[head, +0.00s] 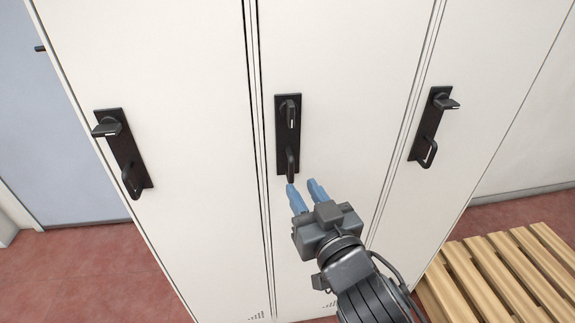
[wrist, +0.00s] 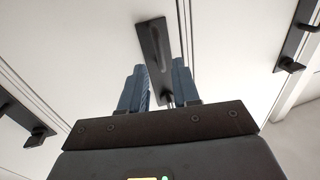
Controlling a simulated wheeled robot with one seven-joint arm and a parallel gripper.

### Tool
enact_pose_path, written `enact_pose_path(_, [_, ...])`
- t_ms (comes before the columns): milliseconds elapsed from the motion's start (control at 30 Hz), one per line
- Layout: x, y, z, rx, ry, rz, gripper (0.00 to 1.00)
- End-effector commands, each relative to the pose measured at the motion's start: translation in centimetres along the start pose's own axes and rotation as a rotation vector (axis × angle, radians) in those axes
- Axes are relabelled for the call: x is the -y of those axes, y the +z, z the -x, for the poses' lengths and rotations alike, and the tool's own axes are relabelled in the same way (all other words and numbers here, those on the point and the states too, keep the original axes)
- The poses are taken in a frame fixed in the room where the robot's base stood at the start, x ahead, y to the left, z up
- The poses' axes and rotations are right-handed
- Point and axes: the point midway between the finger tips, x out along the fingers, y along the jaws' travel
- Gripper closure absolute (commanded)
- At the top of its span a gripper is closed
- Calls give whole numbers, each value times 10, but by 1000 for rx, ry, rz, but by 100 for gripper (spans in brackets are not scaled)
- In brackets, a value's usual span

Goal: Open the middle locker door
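The middle locker door (head: 335,60) is off-white and looks shut in its frame. Its black handle plate (head: 282,128) carries a turn knob (head: 291,112) at the top, pointing up and down, and a pull handle (head: 291,165) at the bottom. My gripper (head: 304,189) has two blue fingers, spread apart, just below and in front of the pull handle. In the wrist view the plate (wrist: 154,45) runs down towards the gap between the fingers. The handle's lower end is partly hidden there, and I cannot tell whether a finger touches it.
The left locker door (head: 150,50) and right locker door (head: 500,50) have similar plates, with knobs turned sideways. A slatted wooden bench (head: 500,275) stands at the lower right. A blue-grey door (head: 50,130) is at the far left, above red floor (head: 90,265).

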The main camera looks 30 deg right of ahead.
Motion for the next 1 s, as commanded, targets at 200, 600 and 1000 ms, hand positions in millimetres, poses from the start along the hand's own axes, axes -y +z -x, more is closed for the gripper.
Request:
enact_pose_path(200, [1, -3, -33, -1, -1, -1, 69])
enact_pose_path(600, [0, 0, -68, 0, -1, -1, 69])
enact_pose_path(1000, [0, 0, -68, 0, -1, 0, 85])
